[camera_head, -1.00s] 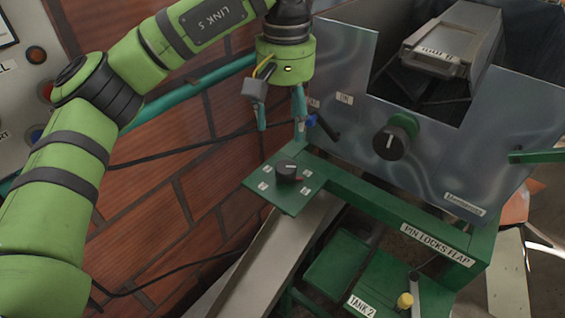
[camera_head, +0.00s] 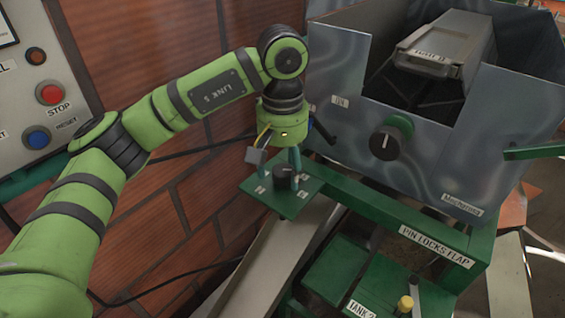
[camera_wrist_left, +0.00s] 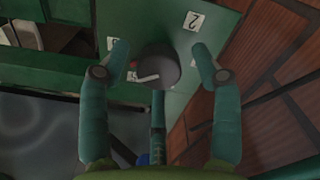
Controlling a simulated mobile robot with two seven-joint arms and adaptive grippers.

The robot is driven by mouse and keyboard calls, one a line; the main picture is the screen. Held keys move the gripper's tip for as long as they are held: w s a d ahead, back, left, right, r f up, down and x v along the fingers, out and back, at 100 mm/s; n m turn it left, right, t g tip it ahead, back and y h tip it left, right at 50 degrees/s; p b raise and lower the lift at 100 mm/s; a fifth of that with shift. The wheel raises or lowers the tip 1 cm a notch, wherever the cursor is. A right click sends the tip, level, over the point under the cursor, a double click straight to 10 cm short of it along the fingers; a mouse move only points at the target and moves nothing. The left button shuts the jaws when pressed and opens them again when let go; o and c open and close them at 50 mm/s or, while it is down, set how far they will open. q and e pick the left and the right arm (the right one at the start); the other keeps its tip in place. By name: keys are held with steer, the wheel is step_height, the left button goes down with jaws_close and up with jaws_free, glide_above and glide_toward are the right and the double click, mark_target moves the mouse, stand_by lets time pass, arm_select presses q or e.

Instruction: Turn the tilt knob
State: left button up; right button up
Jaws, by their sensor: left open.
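A black knob (camera_head: 286,177) with a white pointer line sits on a green plate (camera_head: 292,205) with small number labels. It also shows in the left wrist view (camera_wrist_left: 162,62). My left gripper (camera_head: 280,162) is above this knob, pointing down. In the left wrist view its teal fingers (camera_wrist_left: 160,54) are apart, one on each side of the knob, with visible gaps. I cannot tell the exact height of the fingertips over the plate. A second black knob (camera_head: 385,143) with a green back is on the grey metal panel. No label reading "tilt" is legible. My right gripper is not in view.
The metal hopper panel (camera_head: 440,180) stands close behind the plate. A brick wall (camera_head: 140,50) is at left, with a control box (camera_head: 30,90) bearing red and blue buttons. A green beam (camera_head: 400,218) labelled "PIN LOCKS FLAP" runs right from the plate.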

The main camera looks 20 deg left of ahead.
arm_select(q)
steer(key=shift+d, duration=0.1)
steer(key=c, duration=1.1)
steer(key=shift+s, duration=0.1)
steer(key=shift+c, duration=0.2)
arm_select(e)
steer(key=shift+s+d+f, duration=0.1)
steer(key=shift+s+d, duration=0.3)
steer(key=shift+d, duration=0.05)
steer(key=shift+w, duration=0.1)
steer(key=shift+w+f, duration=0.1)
